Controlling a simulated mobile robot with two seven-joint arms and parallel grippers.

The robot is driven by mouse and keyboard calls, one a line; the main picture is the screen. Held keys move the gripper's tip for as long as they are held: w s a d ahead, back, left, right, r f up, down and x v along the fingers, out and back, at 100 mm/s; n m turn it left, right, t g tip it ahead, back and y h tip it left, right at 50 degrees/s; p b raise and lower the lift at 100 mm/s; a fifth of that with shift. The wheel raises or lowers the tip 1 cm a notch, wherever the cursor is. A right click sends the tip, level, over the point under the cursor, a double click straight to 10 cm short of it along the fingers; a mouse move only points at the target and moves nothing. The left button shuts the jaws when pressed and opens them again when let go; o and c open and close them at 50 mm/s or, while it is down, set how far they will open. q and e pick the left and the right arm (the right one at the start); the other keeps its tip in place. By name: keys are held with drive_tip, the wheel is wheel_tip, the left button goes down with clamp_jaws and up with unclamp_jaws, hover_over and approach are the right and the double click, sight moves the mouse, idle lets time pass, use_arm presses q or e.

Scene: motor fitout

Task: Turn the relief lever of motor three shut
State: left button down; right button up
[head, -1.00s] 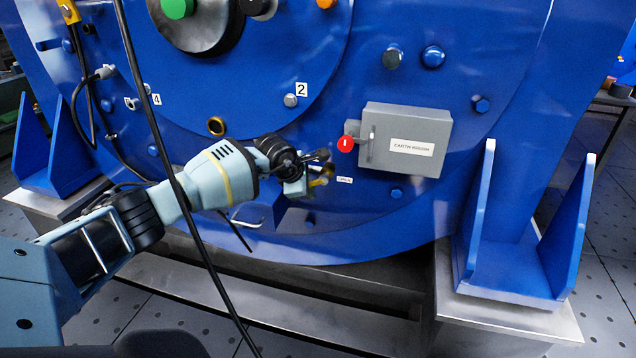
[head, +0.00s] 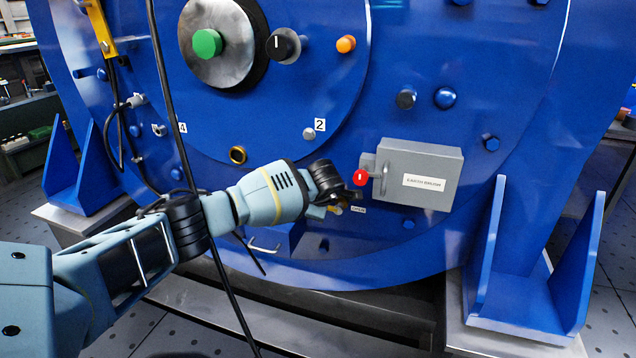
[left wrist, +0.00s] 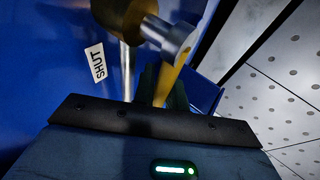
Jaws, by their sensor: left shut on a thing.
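The relief lever (left wrist: 168,82) is a yellow handle on a brass and steel valve (left wrist: 158,32), seen in the left wrist view. My left gripper (left wrist: 163,92) is shut on the lever, with a dark finger on each side of it. A white label reading SHUT (left wrist: 95,63) is on the blue panel to the left of the valve in that view. In the head view my left gripper (head: 332,206) is low on the blue motor (head: 290,180), and hides most of the valve and lever. My right gripper is not in view.
A grey box (head: 420,165) with a red knob (head: 360,177) stands out just above and right of my left gripper. A black cable (head: 166,110) hangs in front of my arm. Blue brackets (head: 520,270) flank the motor.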

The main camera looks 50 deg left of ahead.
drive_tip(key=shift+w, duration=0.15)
use_arm(q)
drive_tip(key=c, duration=1.4)
unclamp_jaws()
drive_tip(key=shift+c, duration=0.2)
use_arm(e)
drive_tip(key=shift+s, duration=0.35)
